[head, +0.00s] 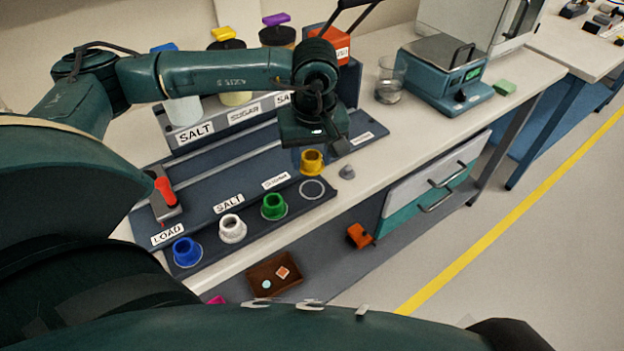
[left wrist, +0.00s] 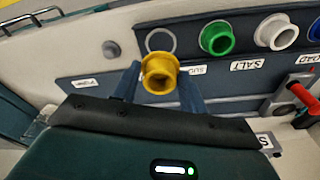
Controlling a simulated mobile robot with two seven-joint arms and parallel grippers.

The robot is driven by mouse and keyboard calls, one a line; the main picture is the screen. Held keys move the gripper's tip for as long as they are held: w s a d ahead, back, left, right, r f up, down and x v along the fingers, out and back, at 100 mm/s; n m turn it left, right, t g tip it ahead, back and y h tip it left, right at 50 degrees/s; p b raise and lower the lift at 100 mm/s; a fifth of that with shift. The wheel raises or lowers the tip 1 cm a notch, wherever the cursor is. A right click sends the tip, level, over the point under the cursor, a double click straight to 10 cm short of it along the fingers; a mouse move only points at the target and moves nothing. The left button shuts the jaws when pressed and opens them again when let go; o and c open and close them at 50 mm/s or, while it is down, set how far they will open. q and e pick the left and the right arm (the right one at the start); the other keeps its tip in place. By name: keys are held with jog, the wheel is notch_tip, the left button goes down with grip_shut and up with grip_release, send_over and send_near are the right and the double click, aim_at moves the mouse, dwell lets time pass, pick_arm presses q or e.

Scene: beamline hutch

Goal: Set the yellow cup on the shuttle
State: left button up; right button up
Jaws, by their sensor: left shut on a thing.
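The yellow cup (head: 312,164) is between the fingers of my left gripper (head: 311,153), which is shut on it. The left wrist view also shows the yellow cup (left wrist: 160,72) between the blue fingers of the left gripper (left wrist: 158,86). The cup is just behind an empty ring (head: 312,188) on the front strip; whether it is clear of the surface is hard to tell. A grey block with a red handle (head: 165,189), apparently the shuttle, is at the left end of the dark rail, by the LOAD label. My right gripper is not in view.
Blue (head: 186,252), white (head: 232,229) and green (head: 273,206) cups stand along the front strip, left of the yellow cup. Lidded jars (head: 235,98) stand behind the rail. A small grey piece (head: 346,172) lies right of the ring. A balance (head: 445,75) stands further right.

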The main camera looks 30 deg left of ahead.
aim_at(311, 188)
pick_arm(q)
notch_tip(311, 188, down, 6)
jog(key=shift+r+p, duration=0.2)
jog(key=shift+p, duration=0.1)
jog(key=shift+f, duration=0.35)
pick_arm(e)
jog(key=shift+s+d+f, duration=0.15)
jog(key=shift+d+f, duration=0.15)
pick_arm(q)
jog(key=shift+f+b, duration=0.35)
jog(key=o, duration=0.9)
jog(key=shift+r, duration=0.1)
jog(key=shift+o, duration=0.4)
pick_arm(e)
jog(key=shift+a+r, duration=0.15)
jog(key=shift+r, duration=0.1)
